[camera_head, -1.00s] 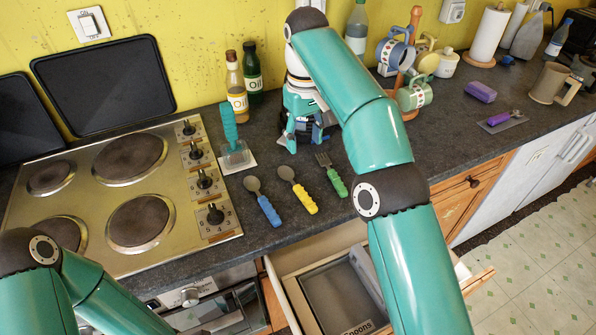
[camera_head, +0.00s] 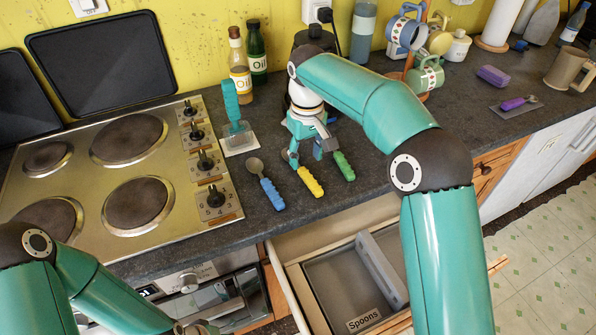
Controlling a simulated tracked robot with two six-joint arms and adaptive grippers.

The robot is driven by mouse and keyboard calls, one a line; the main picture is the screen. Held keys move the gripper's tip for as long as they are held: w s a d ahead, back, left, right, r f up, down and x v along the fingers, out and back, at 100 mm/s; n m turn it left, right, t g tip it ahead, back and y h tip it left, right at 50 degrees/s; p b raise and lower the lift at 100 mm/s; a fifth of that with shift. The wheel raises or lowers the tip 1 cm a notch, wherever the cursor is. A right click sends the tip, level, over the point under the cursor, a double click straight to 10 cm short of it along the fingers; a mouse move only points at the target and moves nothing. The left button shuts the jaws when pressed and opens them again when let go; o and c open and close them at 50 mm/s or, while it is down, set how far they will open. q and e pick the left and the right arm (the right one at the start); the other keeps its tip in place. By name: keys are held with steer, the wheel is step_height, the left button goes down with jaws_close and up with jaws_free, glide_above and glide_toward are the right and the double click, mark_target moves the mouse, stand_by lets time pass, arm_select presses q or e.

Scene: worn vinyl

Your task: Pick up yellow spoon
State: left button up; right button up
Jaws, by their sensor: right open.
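My left arm runs to the bottom edge, where only a small part of the left gripper (camera_head: 197,328) shows.
An open drawer (camera_head: 345,287) with a tray labelled Spoons lies below the counter edge. The mug stand (camera_head: 420,70) is behind the right arm.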

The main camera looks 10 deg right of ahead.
mark_target(303, 171)
steer(key=f, duration=0.4)
steer(key=shift+a+f, duration=0.2)
steer(key=shift+a, duration=0.05)
steer(key=shift+c, duration=0.3)
jaws_close()
